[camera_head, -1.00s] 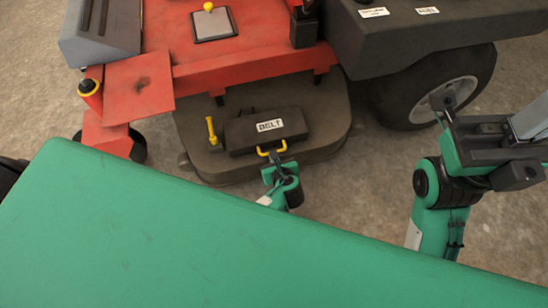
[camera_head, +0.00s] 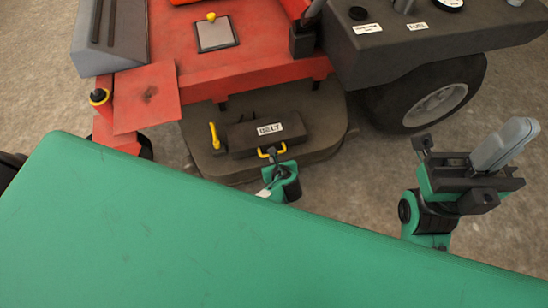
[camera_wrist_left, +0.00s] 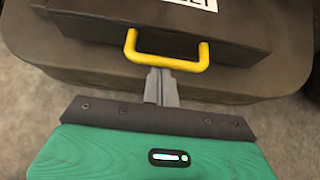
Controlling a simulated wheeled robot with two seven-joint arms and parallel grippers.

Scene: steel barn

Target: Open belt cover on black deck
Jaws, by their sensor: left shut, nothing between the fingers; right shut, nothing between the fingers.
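The belt cover (camera_head: 247,136) is a dark box lid labelled BELT on the black deck (camera_head: 325,150) of a red mower. It looks closed. A yellow handle (camera_head: 272,151) sticks out from its front edge; it also shows in the left wrist view (camera_wrist_left: 167,63). My left gripper (camera_wrist_left: 161,74) is shut and empty, its fingertips at the handle, under or just before the bar; I cannot tell if they touch. In the head view the left gripper (camera_head: 274,160) shows at the handle. My right gripper (camera_head: 507,143) is shut and empty, raised at the right, away from the deck.
A yellow lever (camera_head: 214,136) stands on the deck just left of the cover. A large black tyre (camera_head: 430,98) is at the right. My green body covers the lower part of the head view. Bare concrete floor lies between deck and right arm.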

